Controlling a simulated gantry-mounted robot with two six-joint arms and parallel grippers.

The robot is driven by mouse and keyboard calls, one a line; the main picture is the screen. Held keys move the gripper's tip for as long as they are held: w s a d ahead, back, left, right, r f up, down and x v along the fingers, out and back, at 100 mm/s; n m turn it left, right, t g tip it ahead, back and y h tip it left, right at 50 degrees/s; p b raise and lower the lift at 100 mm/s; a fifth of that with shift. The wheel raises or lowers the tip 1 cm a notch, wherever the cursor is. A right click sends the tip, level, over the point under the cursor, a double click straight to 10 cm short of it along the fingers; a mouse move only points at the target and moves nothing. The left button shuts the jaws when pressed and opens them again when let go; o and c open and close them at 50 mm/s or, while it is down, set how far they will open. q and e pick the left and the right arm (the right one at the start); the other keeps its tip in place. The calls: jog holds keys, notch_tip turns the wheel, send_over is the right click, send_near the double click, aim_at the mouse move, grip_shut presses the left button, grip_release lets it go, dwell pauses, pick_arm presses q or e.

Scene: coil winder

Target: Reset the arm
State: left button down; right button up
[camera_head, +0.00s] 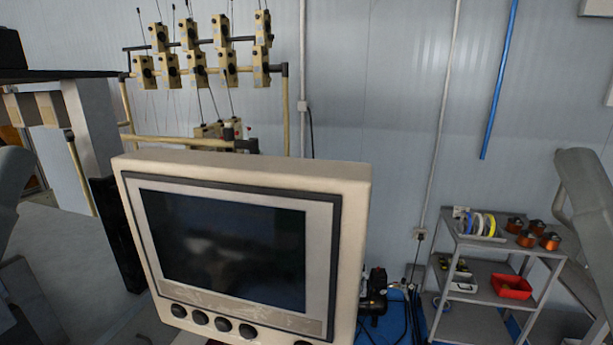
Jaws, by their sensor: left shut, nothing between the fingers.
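My left arm (28,300) comes in as grey parts at the lower left edge. My left gripper is at this edge, shut and empty, and its fingertips are hard to make out. It is clear of the beige control panel in the middle. My right arm (590,205) shows as a grey link at the right edge, and its gripper is outside the picture.
The beige control panel (245,165) with a dark screen stands close in front. Behind it is a rack of wire tensioners (196,65). A grey shelf cart (480,285) with copper coils (537,228) and a red bin (511,287) stands at right.

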notch_tip(320, 180, up, 27)
jog(key=p, duration=2.3)
jog(key=shift+w, duration=0.1)
